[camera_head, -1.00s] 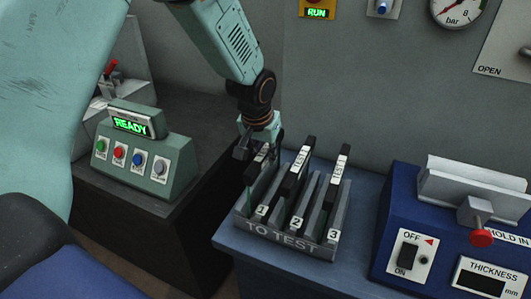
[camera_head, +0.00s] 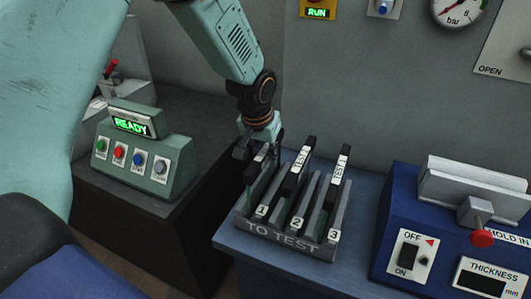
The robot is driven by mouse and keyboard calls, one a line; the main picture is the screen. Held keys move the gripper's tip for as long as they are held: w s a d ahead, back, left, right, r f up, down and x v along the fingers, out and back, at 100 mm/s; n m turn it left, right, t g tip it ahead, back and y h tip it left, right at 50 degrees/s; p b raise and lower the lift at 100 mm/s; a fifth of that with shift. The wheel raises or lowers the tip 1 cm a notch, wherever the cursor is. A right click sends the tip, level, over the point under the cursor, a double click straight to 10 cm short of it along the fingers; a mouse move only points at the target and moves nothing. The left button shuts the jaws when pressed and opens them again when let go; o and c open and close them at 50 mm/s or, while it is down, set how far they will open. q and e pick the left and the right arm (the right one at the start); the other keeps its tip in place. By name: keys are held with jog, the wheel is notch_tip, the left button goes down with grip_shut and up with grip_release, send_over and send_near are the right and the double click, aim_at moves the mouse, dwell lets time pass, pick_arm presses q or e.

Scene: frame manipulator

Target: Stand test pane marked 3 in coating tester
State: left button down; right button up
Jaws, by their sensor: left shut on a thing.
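The grey rack (camera_head: 283,240) labelled TO TEST stands on the blue bench, with slots marked 1, 2 and 3. Dark-edged panes with white TEST tags stand in it: one in slot 1 (camera_head: 253,173), one in slot 2 (camera_head: 299,168) and the pane at slot 3 (camera_head: 338,180). My left gripper (camera_head: 258,154) is shut on the top of the pane in slot 1, which still stands in the rack; the fingertips are partly hidden. The blue coating tester (camera_head: 388,245) is at the right, with a grey holder, a red knob and a dark THICKNESS display. My right gripper is out of view.
A green console (camera_head: 148,165) reading READY, with several coloured buttons, stands on a dark cabinet at the left. A strip of bare bench (camera_head: 362,205) lies between rack and tester. The grey wall behind carries a gauge (camera_head: 459,8) and a RUN sign (camera_head: 317,12).

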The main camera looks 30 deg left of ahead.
pick_arm(q)
jog(key=shift+w+r, duration=0.1)
jog(key=shift+r, duration=0.05)
jog(key=shift+w+r+p, duration=0.1)
jog(key=shift+r+p, duration=0.25)
jog(key=shift+p, duration=0.1)
jog(key=shift+r+p, duration=0.7)
jog(key=shift+r, duration=0.15)
jog(key=shift+r+p, duration=2.7)
jog(key=shift+r, duration=0.3)
jog(key=shift+s+f, duration=0.1)
jog(key=shift+s, duration=0.1)
